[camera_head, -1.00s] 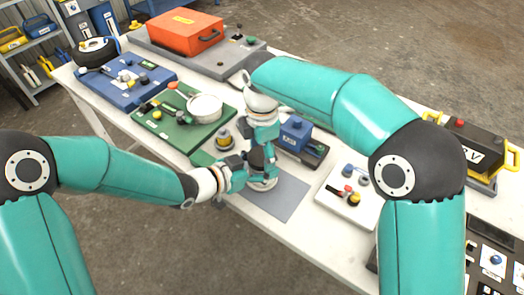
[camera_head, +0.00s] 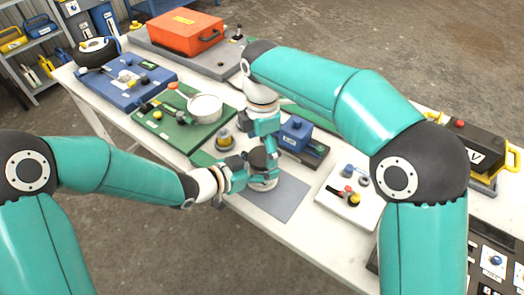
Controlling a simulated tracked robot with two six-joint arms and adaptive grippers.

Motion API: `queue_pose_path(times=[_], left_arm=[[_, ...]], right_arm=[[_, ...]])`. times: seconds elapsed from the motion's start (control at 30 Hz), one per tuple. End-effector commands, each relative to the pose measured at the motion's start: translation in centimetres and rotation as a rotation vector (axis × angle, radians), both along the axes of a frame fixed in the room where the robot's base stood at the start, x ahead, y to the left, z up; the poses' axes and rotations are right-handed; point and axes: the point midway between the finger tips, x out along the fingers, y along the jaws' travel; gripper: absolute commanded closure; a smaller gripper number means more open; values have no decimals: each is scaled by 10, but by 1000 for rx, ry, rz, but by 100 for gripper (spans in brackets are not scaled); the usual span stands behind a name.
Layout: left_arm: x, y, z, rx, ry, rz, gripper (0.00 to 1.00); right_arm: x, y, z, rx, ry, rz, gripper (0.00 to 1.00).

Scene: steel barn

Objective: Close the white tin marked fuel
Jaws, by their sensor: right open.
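A small round tin (camera_head: 265,184) with a pale lower part and a dark upper part stands on the grey mat (camera_head: 284,204). No marking on it is readable, so I cannot tell for sure that it is the fuel tin. My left gripper (camera_head: 250,172) is at its left side, against or around it; its fingers are partly hidden. My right gripper (camera_head: 270,148) is open, pointing down just above and behind the tin. I cannot tell whether it touches the top. No separate lid is clearly visible.
A blue box (camera_head: 296,134) stands right of the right gripper. A white tray (camera_head: 338,208) with small parts lies further right. A green board (camera_head: 180,137) with a white pot (camera_head: 205,107) and a yellow-topped fitting (camera_head: 225,141) lie to the left. An orange case (camera_head: 185,33) is behind.

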Motion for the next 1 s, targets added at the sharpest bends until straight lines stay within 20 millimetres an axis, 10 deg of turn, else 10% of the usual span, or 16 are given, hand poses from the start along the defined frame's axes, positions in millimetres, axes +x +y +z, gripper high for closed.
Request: queue_pose_path(times=[0.6, 1.0], left_arm=[[0, 1, 0, 1, 1, 2, 100], [1, 1, -1, 1, 1, 2, 100]], right_arm=[[0, 0, 25, 0, 0, 20, 11], [-1, 1, 54, 0, -1, 431, 11]])
